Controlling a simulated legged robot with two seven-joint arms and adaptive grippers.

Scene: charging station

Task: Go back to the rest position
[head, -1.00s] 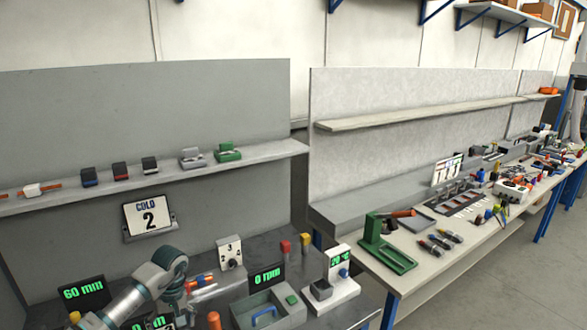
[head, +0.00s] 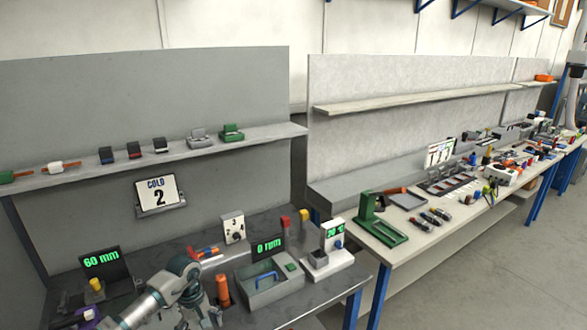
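My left arm comes in from the bottom left in the head view. Its gripper (head: 208,314) points down over the dark bench, near the bottom edge. The fingers are small and partly hidden by the wrist, so I cannot tell whether they are open or shut. No held object can be made out. An orange cylinder (head: 223,291) stands just right of the gripper; I cannot tell whether they touch. My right gripper is out of view.
A grey tray (head: 262,296) with a blue handle sits right of the gripper. A 60 mm display (head: 104,262) stands to the left, and a white dial block (head: 234,229) stands behind. A shelf (head: 100,180) runs above. Open floor (head: 480,270) lies at the right.

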